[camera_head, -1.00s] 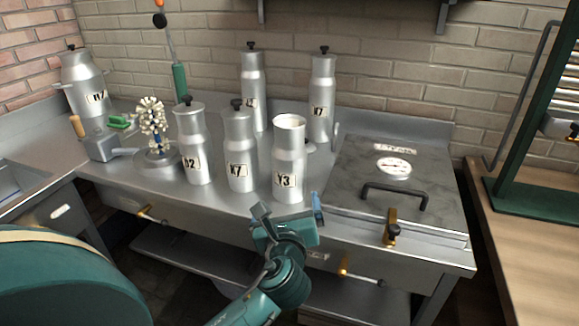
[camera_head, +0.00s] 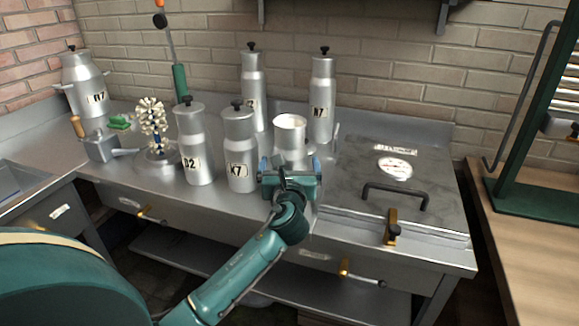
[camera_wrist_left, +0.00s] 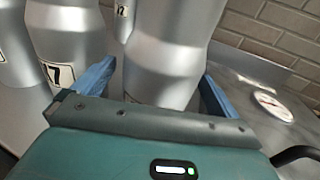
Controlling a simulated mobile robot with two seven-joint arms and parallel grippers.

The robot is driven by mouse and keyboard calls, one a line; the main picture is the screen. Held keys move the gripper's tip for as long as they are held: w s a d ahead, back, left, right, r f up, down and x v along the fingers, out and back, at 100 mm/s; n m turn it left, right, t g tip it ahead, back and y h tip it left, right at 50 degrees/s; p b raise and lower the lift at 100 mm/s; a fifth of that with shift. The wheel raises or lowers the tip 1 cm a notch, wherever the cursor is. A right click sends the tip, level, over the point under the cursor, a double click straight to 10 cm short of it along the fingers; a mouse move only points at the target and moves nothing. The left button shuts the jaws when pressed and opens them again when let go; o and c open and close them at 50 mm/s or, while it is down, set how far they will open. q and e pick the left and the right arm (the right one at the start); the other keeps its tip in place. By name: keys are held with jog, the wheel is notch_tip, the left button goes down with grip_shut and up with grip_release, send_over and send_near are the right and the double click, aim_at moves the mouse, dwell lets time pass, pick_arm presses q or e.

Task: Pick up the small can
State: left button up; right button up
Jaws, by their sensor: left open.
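A short lidless metal can (camera_head: 290,142) with a pale top stands on the steel counter, at the right end of the front row; its label is now hidden behind my gripper. My left gripper (camera_head: 290,166) is open at the can's front. In the left wrist view, the blue fingers of my left gripper (camera_wrist_left: 155,78) stand on either side of the can's body (camera_wrist_left: 165,75). I cannot tell whether they touch it. My right gripper is not in view.
Lidded cans K7 (camera_head: 239,150) and D2 (camera_head: 194,145) stand close to the left. Two taller lidded cans (camera_head: 322,98) (camera_head: 252,92) stand behind. A flat lid panel with a black handle (camera_head: 394,192) is to the right. A whisk-like device (camera_head: 153,125) stands farther left.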

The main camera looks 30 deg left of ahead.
pick_arm(q)
jog(key=x, duration=0.2)
jog(key=shift+w+a, duration=0.15)
jog(key=shift+w, duration=0.05)
jog(key=shift+c, duration=0.6)
jog(key=c, duration=1)
